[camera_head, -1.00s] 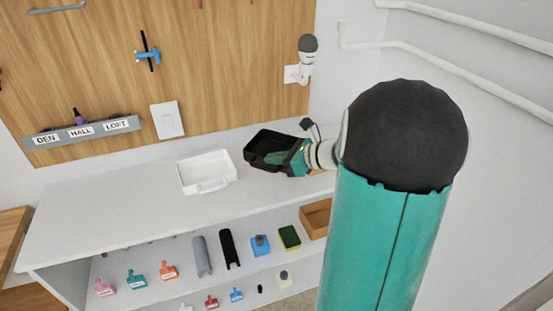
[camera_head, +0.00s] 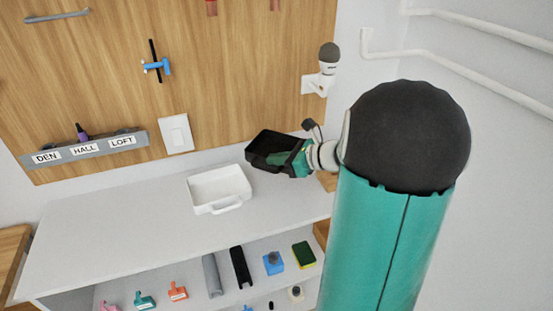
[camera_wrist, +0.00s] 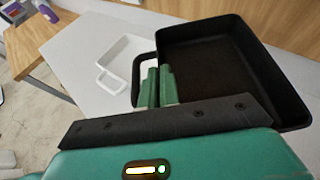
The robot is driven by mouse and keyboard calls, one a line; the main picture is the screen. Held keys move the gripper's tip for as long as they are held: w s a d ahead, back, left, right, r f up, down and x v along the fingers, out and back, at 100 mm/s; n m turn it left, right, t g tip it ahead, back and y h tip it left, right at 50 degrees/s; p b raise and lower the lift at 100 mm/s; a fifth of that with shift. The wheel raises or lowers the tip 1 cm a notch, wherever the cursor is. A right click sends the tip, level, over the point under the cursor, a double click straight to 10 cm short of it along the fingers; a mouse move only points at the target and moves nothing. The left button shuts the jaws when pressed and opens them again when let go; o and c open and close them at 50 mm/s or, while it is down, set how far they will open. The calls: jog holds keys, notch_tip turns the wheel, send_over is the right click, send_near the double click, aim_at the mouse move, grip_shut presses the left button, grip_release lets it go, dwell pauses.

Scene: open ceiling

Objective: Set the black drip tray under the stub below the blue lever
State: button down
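The black drip tray (camera_head: 264,146) is at the end of my arm, above the right part of the white counter. It is an open shallow box with a loop handle, also large in the wrist view (camera_wrist: 215,65). My gripper (camera_wrist: 158,88) has its green fingers close together at the tray's handle side, shut on the handle. The head view shows my gripper (camera_head: 292,160) at the tray's right side. The blue lever (camera_head: 156,67) is on the wooden panel, with a dark upright bar across it. A stub below it cannot be clearly made out.
A white tray (camera_head: 220,187) stands on the counter (camera_head: 120,220), left of the black tray. A grey rack labelled DEN, HALL, LOFT (camera_head: 84,151) and a white switch (camera_head: 176,134) are on the panel. The counter's left part is clear. A lower shelf holds several items.

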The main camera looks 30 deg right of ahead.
aim_at(283, 173)
jog(key=shift+w+f, duration=0.3)
jog(key=shift+f, duration=0.2)
jog(key=shift+s+f, duration=0.2)
jog(key=shift+f, duration=0.05)
notch_tip(283, 173, down, 4)
jog(key=shift+s+r, duration=0.1)
jog(key=shift+r, duration=0.15)
jog(key=shift+f, duration=1)
jog(key=shift+f, duration=0.55)
jog(key=c, duration=1.6)
grip_release()
jog(key=shift+o, duration=0.2)
jog(key=v, duration=1.3)
jog(key=shift+s+d+r, duration=0.15)
jog(key=shift+d+r, duration=0.1)
